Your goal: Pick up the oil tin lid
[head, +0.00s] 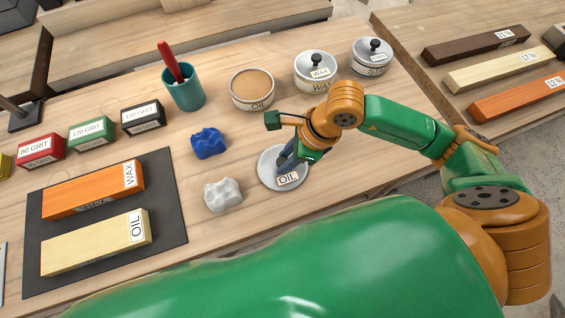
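The oil tin lid (268,174) is a round light-grey disc with an OIL label near its front edge. It lies on the wooden bench in the middle of the head view. My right gripper (286,160) is over the lid from the upper right, its dark fingers pointing down at the lid's middle. The fingers hide the lid's middle and any knob there, so I cannot tell whether they are open or closed on it. The oil tin (252,90) stands uncovered behind the lid, with tan content and an OIL label. My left gripper is not in view.
A white cloth (222,194) and a blue cloth (208,143) lie left of the lid. A teal cup (184,90) holds a red-handled tool. Lidded WAX (316,75) and another tin (371,58) stand behind. A dark mat (172,215) carries two wood blocks at left.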

